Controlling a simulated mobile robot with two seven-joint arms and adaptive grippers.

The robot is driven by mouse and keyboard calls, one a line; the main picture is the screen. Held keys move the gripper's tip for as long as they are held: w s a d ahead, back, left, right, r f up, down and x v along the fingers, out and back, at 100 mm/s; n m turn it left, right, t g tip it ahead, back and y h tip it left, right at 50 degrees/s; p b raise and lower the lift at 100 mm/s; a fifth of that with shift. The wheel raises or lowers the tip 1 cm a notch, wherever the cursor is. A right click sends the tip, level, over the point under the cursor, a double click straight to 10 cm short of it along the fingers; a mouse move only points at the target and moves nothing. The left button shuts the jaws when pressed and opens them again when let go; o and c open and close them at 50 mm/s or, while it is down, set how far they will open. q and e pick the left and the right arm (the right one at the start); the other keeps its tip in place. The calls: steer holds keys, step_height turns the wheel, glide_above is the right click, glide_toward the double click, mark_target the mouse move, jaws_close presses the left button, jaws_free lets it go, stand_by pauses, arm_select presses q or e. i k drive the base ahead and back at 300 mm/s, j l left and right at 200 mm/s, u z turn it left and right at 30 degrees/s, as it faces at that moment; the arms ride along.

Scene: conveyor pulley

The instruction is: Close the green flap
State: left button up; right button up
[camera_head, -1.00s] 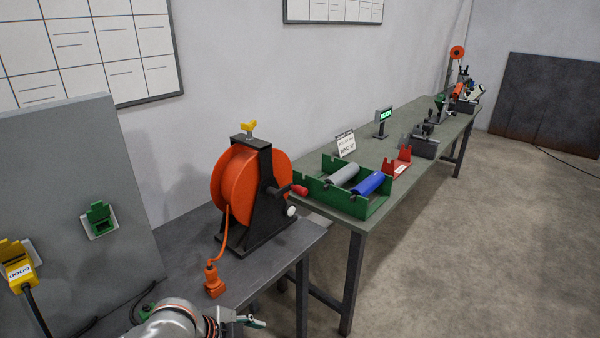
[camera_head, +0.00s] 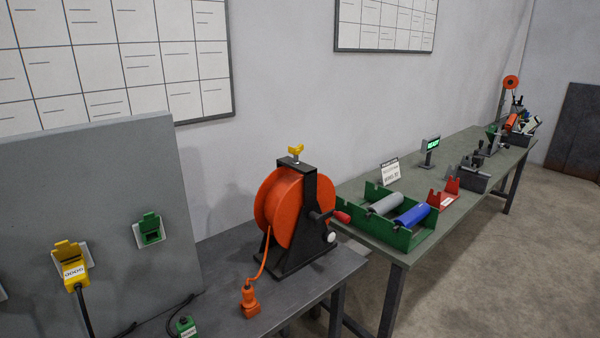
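A green socket with a green flap (camera_head: 150,221) sits on the grey upright panel (camera_head: 95,185) at the left. The flap stands raised above the socket body. To its left is a yellow socket with a raised yellow flap and a yellow plug (camera_head: 74,271) with a black cable. A green plug (camera_head: 186,326) lies on the dark table at the bottom edge, below the panel, with a dark cable. Neither of my grippers shows in the current view.
An orange cable reel (camera_head: 290,207) on a black stand is on the dark table (camera_head: 222,275), with an orange plug (camera_head: 249,301) in front. A green tray (camera_head: 407,239) with grey and blue rollers stands on the long bench to the right. The floor at right is clear.

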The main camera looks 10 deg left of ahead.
mark_target(150, 222)
steer(key=k+u, duration=0.1)
steer(key=u, duration=1.05)
